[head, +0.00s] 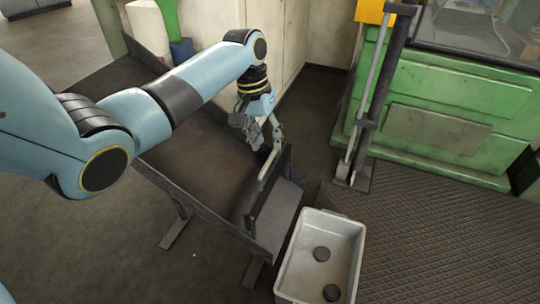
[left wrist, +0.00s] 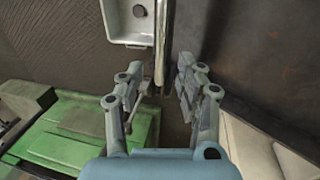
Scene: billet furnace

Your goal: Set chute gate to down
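The dark chute (head: 190,160) slopes down across the head view toward a pale bin. At its lower end is the gate (head: 268,202), a dark plate with a pale bar (head: 269,168) along its upper edge. My left gripper (head: 272,142) is at the far end of this bar, pointing down. In the left wrist view my left gripper (left wrist: 158,92) has its fingers apart, with the pale bar (left wrist: 160,50) showing between and beyond the tips. I cannot tell whether a finger touches it. My right gripper is not in view.
A green machine (head: 440,120) with an upright post (head: 376,95) stands at the right. Pale cabinets (head: 280,40) stand behind my left arm. Textured floor (head: 440,230) lies open at the right.

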